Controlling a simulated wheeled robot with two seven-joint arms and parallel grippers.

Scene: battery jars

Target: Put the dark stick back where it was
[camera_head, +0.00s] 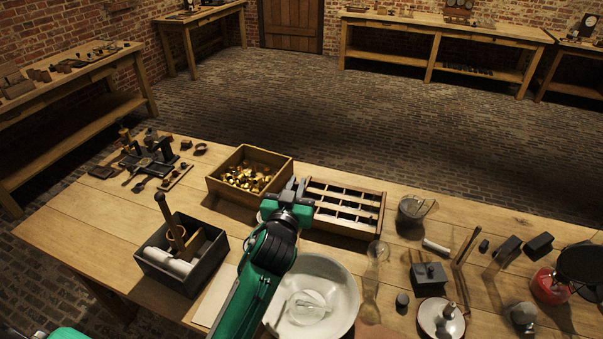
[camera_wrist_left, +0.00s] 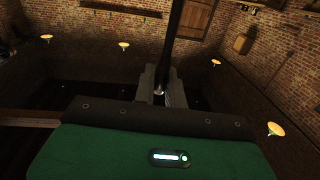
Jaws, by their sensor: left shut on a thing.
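My left gripper (camera_head: 293,188) is over the gap between the box of brass parts and the divided rack in the head view. In the left wrist view its fingers (camera_wrist_left: 161,86) are shut on a dark stick (camera_wrist_left: 175,45), which extends up beyond them. In the head view I cannot make out the held stick clearly. Thin dark sticks (camera_head: 466,247) also show at the right of the table. The wooden divided rack (camera_head: 345,229) has several compartments; their contents are too dark to tell. My right gripper is not in view.
A wooden box (camera_head: 228,191) of brass parts stands left of the gripper. A dark box (camera_head: 180,281) with white rolls, a white bowl (camera_head: 345,309), a glass beaker (camera_head: 410,215) and a red burner (camera_head: 548,287) crowd the table (camera_head: 80,229). Its far left corner holds small tools.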

